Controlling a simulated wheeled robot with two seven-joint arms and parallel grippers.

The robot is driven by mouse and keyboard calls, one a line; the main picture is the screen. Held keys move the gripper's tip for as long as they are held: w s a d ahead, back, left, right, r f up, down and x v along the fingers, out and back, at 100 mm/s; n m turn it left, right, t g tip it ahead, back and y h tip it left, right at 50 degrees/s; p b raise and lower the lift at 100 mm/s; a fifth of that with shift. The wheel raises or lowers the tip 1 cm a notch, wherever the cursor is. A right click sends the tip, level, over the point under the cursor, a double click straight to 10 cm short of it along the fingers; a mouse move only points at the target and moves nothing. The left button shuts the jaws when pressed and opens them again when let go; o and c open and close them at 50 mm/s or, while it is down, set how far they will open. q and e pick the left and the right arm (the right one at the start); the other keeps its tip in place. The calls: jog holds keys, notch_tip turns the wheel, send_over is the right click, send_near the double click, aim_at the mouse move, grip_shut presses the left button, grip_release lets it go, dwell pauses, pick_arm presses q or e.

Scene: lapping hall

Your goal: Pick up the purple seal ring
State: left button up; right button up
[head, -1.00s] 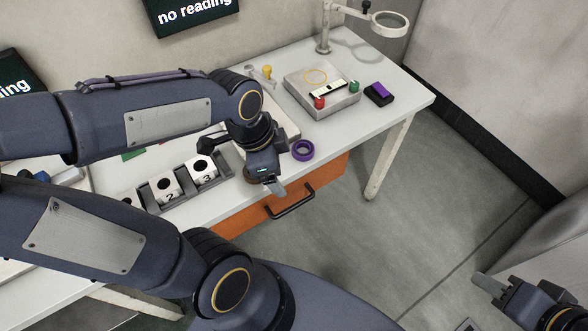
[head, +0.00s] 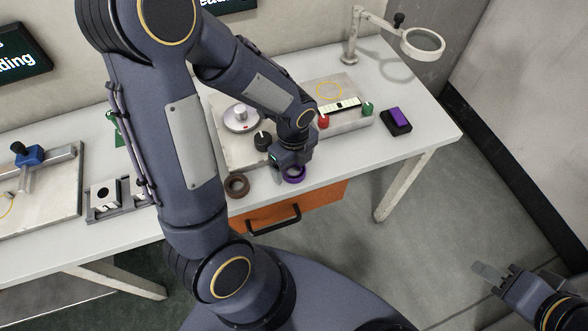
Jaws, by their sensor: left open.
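The purple seal ring (head: 297,180) lies flat near the front edge of the table, above the orange drawer. My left gripper (head: 287,171) is open and points down right at the ring. Its fingers overlap the ring in the picture and hide part of its left and back side. I cannot tell whether the fingers touch it. My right gripper (head: 488,274) hangs over the floor at the lower right, far from the ring. I cannot see a gap between its fingers.
A brown ring (head: 237,186) lies left of the purple one. A box with red and green knobs (head: 345,121) and a purple-topped black block (head: 396,122) stand to the right. A magnifier lamp (head: 423,41) is at the back. The table's front right is clear.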

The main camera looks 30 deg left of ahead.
pick_arm(q)
jog(key=shift+f, duration=0.15)
jog(key=c, duration=1.1)
